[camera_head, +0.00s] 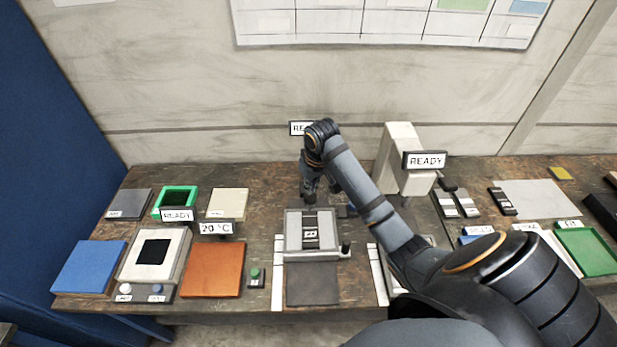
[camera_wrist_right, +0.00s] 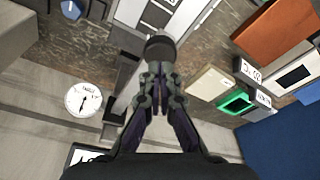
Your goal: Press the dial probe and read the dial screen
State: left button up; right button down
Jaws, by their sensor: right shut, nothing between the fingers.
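In the right wrist view a round white dial (camera_wrist_right: 83,100) shows a dark needle and small lettering too small to read. A dark, round-ended cylinder (camera_wrist_right: 160,48), which may be the probe, lies just beyond the fingertips of my right gripper (camera_wrist_right: 160,92). I cannot tell whether they touch. My right gripper is shut and empty. In the head view it hangs fingers down (camera_head: 311,193) behind a grey block device (camera_head: 312,254). My arm hides the dial there and part of a READY sign (camera_head: 296,128). My left gripper is in neither view.
A white upright instrument (camera_head: 398,150) with a READY sign (camera_head: 426,160) stands right of my forearm. Blue (camera_head: 88,268) and orange (camera_head: 213,270) blocks, a white device and a green frame (camera_head: 176,201) fill the table's left. A green tray (camera_head: 590,250) lies right.

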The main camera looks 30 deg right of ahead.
aim_at(310, 196)
jog(key=shift+f+b, duration=0.8)
jog(key=shift+f, duration=1.95)
jog(key=shift+s+f, duration=0.1)
jog(key=shift+s, duration=0.1)
jog(key=shift+s+f, duration=0.1)
jog(key=shift+a, duration=0.1)
jog(key=r+p, duration=0.2)
jog(key=shift+w+r, duration=0.25)
jog(key=shift+r, duration=0.05)
jog(key=shift+r+p, duration=0.3)
jog(key=shift+r, duration=1.35)
